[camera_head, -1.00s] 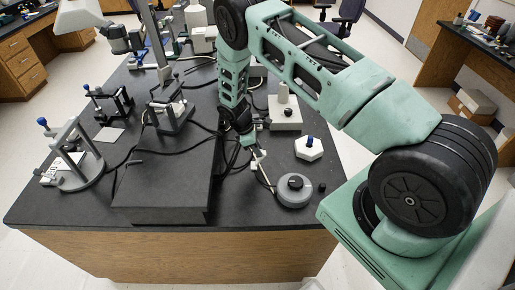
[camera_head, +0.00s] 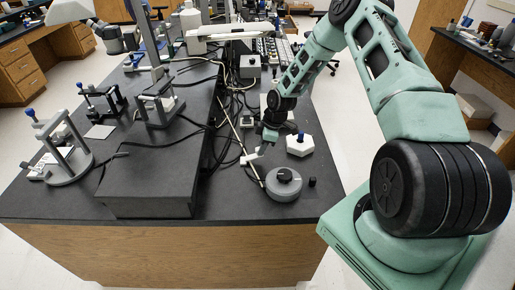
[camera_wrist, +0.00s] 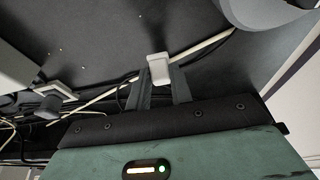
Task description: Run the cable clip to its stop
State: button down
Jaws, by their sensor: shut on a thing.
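The cable clip (camera_wrist: 158,69) is a small white block held between the fingertips of my gripper (camera_wrist: 160,82) in the wrist view. A thin pale cable (camera_wrist: 205,47) runs past the clip on both sides. In the head view my gripper (camera_head: 257,153) is low over the black bench, and the white clip (camera_head: 249,158) shows at its tip. The pale cable (camera_head: 229,115) slopes down to the clip and on toward a round grey dial unit (camera_head: 284,185). I cannot clearly make out the stop.
A white hexagonal block with a blue knob (camera_head: 300,146) stands right of my gripper. A small black knob (camera_head: 312,182) is beside the dial unit. A raised dark box (camera_head: 150,188) is on the left, with black cables over it. Framed stands (camera_head: 62,150) are farther left.

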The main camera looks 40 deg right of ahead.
jog(key=shift+s+d+f+t+y+b, duration=0.25)
jog(key=shift+d+f+t+y+b, duration=0.2)
jog(key=shift+f+y+b, duration=0.4)
jog(key=shift+s+d+f+t+y+b, duration=0.25)
jog(key=shift+d+f+t+y+b, duration=0.25)
jog(key=shift+b, duration=0.65)
jog(key=shift+a+y, duration=0.15)
jog(key=shift+y, duration=0.1)
jog(key=c, duration=1.2)
grip_release()
jog(key=shift+c, duration=0.2)
jog(key=shift+r, duration=0.15)
jog(key=b+v, duration=0.2)
jog(key=v, duration=1.5)
jog(key=shift+s+b, duration=0.2)
jog(key=shift+b, duration=0.1)
